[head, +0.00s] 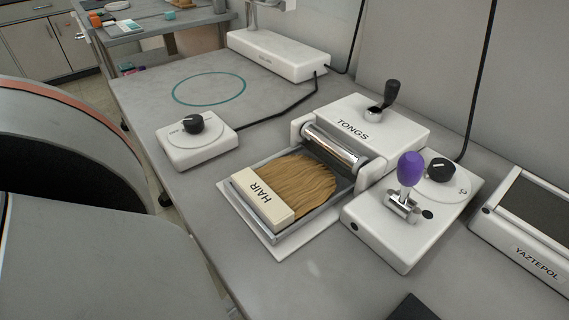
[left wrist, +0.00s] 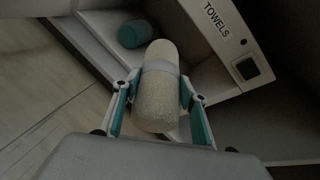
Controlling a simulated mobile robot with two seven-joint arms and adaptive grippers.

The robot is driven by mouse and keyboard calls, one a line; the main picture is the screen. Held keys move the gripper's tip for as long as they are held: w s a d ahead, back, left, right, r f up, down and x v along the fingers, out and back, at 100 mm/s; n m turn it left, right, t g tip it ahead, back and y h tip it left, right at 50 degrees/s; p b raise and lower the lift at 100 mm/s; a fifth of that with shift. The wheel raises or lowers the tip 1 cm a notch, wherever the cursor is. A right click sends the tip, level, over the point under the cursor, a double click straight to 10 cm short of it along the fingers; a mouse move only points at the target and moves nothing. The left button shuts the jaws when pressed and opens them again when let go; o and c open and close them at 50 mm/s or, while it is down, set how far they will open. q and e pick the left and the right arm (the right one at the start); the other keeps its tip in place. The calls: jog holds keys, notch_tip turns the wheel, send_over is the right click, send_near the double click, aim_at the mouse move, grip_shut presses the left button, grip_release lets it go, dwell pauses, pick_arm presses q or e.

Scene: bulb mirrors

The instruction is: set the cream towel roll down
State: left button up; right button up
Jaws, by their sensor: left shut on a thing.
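The cream towel roll (left wrist: 157,108) shows in the left wrist view, with a pale band around its middle. My left gripper (left wrist: 159,84) is shut on it, one teal-padded finger on each side. The roll's far end overlaps the inside of a pale open bin or compartment marked TOWELS (left wrist: 228,45). I cannot tell whether the roll touches the bin. The roll does not show in the head view. My right gripper is in neither view.
A teal roll (left wrist: 133,34) lies inside the TOWELS bin, beyond the cream roll. In the head view, a grey bench (head: 135,105) carries the TONGS device (head: 385,125), a HAIR piece (head: 264,198), a dial box (head: 197,146) and a teal ring mark (head: 177,97).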

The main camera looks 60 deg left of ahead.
pick_arm(q)
jog(key=w, duration=0.5)
jog(key=w+a+f, duration=0.1)
jog(key=w, duration=0.5)
jog(key=w+a+f, duration=0.1)
jog(key=w, duration=0.5)
jog(key=shift+w+f+b, duration=0.2)
jog(key=shift+f+b, duration=0.05)
jog(key=shift+b, duration=0.1)
jog(key=shift+w+f, duration=0.15)
jog(key=shift+f, duration=0.3)
notch_tip(320, 180, down, 4)
jog(key=shift+r+b, duration=0.25)
jog(key=shift+b, duration=0.95)
jog(key=shift+w, duration=0.5)
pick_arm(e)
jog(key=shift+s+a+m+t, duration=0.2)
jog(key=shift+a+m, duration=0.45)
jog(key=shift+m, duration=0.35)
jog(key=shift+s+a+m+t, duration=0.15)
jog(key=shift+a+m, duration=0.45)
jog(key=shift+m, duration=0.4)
pick_arm(q)
jog(key=o, duration=1.3)
jog(key=shift+f, duration=0.1)
